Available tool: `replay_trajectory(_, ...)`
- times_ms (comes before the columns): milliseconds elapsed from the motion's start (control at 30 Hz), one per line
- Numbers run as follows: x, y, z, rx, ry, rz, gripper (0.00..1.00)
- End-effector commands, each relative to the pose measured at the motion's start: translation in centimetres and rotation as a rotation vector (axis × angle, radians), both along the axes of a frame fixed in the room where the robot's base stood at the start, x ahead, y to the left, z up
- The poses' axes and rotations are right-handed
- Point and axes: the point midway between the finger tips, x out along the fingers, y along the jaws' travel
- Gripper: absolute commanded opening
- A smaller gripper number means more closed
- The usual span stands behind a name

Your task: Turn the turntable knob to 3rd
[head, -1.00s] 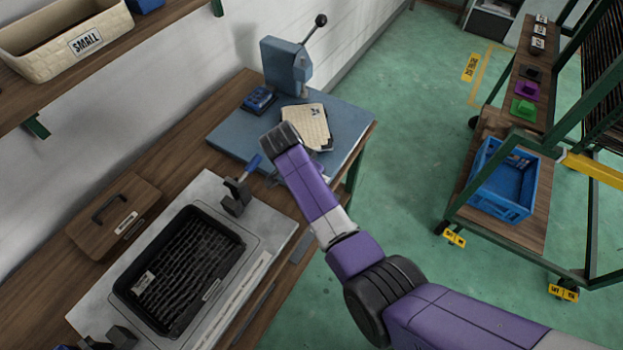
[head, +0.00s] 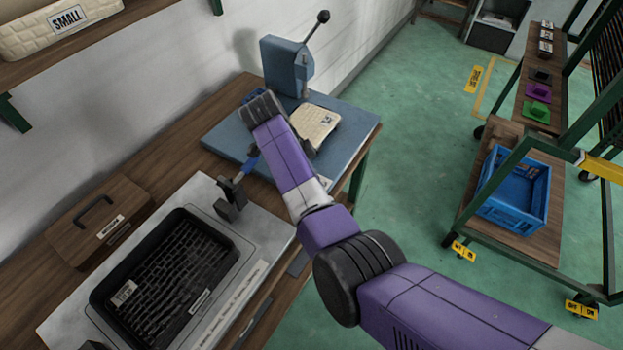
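I cannot make out a turntable knob or its markings. A blue plate (head: 352,118) lies on the wooden bench at the back, with a blue lever press (head: 285,66) standing on its far side. A cream quilted pad (head: 317,122) with a small label lies on the plate. A small blue object (head: 256,95) is mostly hidden behind my black wrist joint. My purple arm reaches over the plate's near-left part.
A grey panel (head: 262,222) holds a black tray (head: 98,303); a blue-handled clamp (head: 232,195) stands at its back corner, close to my arm. A lidded wooden box (head: 78,228) sits left. A cart with a blue crate (head: 497,219) stands right, across open green floor (head: 410,150).

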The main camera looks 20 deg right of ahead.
Motion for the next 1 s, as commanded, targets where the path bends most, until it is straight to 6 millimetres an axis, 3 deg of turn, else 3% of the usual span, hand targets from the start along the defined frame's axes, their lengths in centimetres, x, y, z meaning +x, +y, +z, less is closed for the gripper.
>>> replay_trajectory(500,-0.04,0.04,-0.10,0.001,0.001,-0.017,0.00)
replay_trajectory(533,-0.04,0.04,-0.10,0.001,0.002,-0.016,0.36)
replay_trajectory(600,-0.03,0.04,-0.09,0.001,0.002,-0.016,0.50)
replay_trajectory(1000,0.08,0.23,0.45,0.001,0.000,-0.016,0.51)
